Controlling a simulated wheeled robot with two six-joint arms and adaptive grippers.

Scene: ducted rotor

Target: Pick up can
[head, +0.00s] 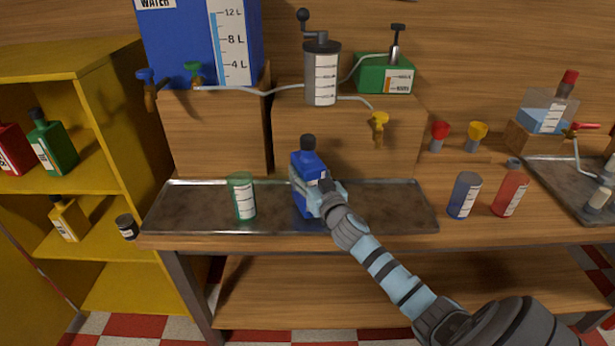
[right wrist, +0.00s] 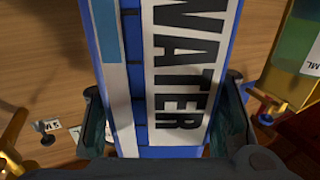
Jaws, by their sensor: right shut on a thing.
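The blue can (head: 308,168) with a black cap is upright over the metal tray (head: 390,210), in front of the wooden block. I cannot tell whether its base touches the tray. My right gripper (head: 326,190) is shut on the can from its right side and hides part of it. In the right wrist view the can (right wrist: 185,70) fills the middle between the two fingers (right wrist: 163,100), with a white label reading WATER. My left gripper is not in view.
A green measuring cylinder (head: 242,197) stands in the tray left of the can. Blue (head: 464,195) and red (head: 510,193) cylinders stand on the bench to the right. A yellow tap (head: 379,122) juts out above the tray. A yellow shelf (head: 110,150) is at left.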

